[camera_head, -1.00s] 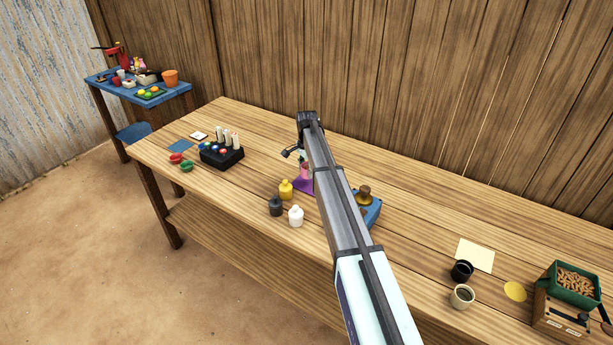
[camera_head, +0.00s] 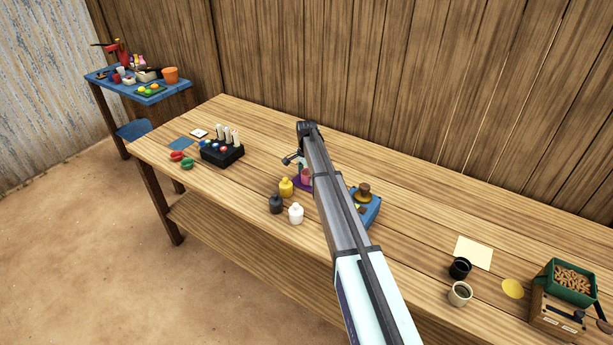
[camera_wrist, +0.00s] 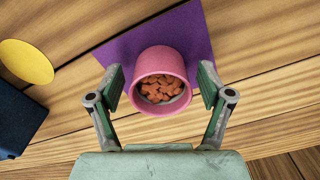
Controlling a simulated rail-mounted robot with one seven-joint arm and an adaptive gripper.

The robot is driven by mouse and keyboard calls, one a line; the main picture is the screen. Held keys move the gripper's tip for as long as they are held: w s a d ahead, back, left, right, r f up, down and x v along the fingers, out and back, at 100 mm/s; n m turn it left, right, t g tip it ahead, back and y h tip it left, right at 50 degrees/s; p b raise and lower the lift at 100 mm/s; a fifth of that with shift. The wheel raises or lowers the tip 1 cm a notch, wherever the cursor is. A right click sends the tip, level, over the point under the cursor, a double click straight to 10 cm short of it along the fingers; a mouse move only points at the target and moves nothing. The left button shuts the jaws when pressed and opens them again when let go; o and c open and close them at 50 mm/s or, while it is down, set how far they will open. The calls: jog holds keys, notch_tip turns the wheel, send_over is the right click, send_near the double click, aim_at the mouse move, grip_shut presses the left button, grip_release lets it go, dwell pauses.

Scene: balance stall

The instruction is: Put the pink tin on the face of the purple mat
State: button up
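The pink tin (camera_wrist: 161,65), filled with small reddish-brown pieces, stands upright over the purple mat (camera_wrist: 118,48) in the wrist view. It appears to rest on the mat, though its base is hidden. In the head view, the tin (camera_head: 306,175) and a strip of the mat (camera_head: 298,187) show just left of my arm, which hides the rest. My gripper (camera_wrist: 161,88) is open, its fingers on either side of the tin with a small gap at each side. In the head view my gripper (camera_head: 293,160) is partly hidden.
A blue item (camera_head: 371,214) with a brown-gold object lies right of my arm. Bare table (camera_head: 420,210) stretches further right.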

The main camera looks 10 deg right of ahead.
notch_tip(320, 180, up, 12)
jog(key=b, duration=0.4)
jog(key=shift+r, duration=0.15)
dwell(0.5)
